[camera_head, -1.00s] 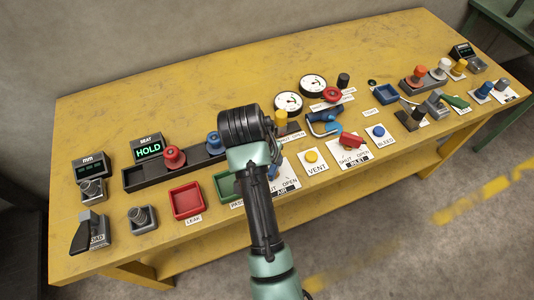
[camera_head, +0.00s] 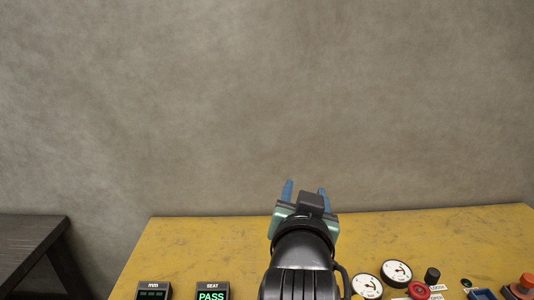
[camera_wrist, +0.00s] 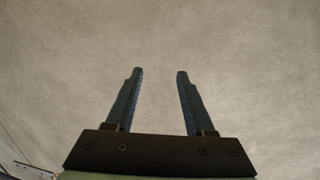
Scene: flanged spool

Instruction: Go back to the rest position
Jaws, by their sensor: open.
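My gripper (camera_head: 306,190) is raised in front of the grey wall, above the back part of the yellow table (camera_head: 200,240). In the wrist view my gripper (camera_wrist: 160,75) shows two blue fingers well apart, with nothing between them and only plain wall behind. The seat display (camera_head: 212,292) reads PASS in green. The mm display (camera_head: 153,291) stands to its left; its digits are too small to read. My arm hides the middle of the table's front.
Two round gauges (camera_head: 397,272) lie right of my arm, with a red knob (camera_head: 418,290) and a black knob (camera_head: 432,275) beside them. A dark table (camera_head: 30,240) stands at the left. The wall area is clear.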

